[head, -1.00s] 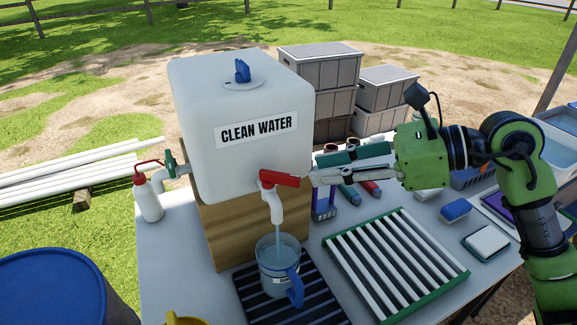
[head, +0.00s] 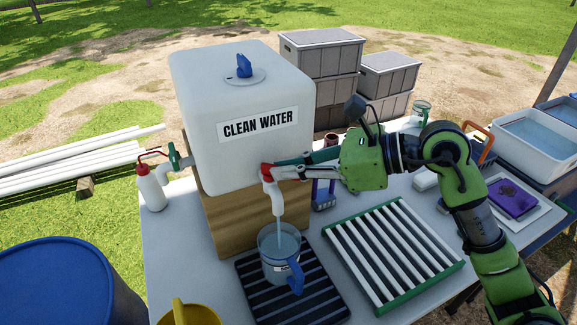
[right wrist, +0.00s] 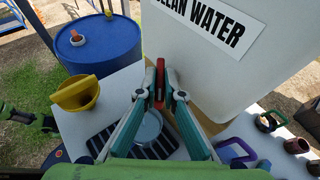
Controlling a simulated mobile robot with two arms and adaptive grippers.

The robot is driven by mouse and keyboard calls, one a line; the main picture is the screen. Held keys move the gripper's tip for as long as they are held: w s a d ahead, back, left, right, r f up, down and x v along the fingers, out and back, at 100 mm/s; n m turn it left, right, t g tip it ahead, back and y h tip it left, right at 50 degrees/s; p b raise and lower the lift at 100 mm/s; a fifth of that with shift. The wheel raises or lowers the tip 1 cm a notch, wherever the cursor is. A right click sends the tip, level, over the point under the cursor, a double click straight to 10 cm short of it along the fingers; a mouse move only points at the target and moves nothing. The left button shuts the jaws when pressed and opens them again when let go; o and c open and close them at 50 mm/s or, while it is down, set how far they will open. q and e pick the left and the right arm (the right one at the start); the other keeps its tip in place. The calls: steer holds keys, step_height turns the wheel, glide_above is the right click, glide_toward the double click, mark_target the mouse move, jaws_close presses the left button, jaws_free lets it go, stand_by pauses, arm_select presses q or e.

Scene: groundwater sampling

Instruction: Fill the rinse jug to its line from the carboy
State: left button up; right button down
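The white carboy (head: 235,150), labelled CLEAN WATER, stands on a wooden block (head: 225,226). Its white tap (head: 277,199) points down and a thin water stream falls from it. The clear rinse jug (head: 268,262), with a blue handle, stands upright under the stream and holds water. I cannot make out its line. My right gripper (head: 277,170) is at the tap, its fingers closed around the red lever (head: 266,172). In the right wrist view the lever (right wrist: 160,78) lies between the fingertips, above the jug (right wrist: 148,127).
The jug stands on a dark slatted mat (head: 325,292). A green-framed white rack (head: 395,255) lies to its right. A wash bottle (head: 151,189) stands left of the carboy, beside a side valve (head: 175,157). A yellow jug (head: 190,314) and blue drum (head: 65,285) are front left.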

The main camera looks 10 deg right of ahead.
steer(key=shift+w+d+f+n+g+b, duration=0.1)
steer(key=shift+w+f+n+g+b, duration=0.1)
steer(key=shift+n+g+b, duration=0.35)
steer(key=shift+w+d+r+n+g+y+b, duration=0.1)
steer(key=shift+w+n+g+y+b, duration=0.2)
steer(key=shift+n+g+b, duration=0.55)
steer(key=shift+w+a+r+n+g+y+b, duration=0.1)
steer(key=shift+w+n+g+y+b, duration=0.3)
steer(key=shift+n+g, duration=0.75)
steer(key=shift+w+d+n+g+y+b, duration=0.1)
steer(key=shift+w+n+g+y+b, duration=0.1)
steer(key=shift+n+g+b, duration=0.8)
steer(key=shift+g, duration=0.35)
steer(key=c, duration=2.2)
jaws_free()
steer(key=shift+o, duration=0.2)
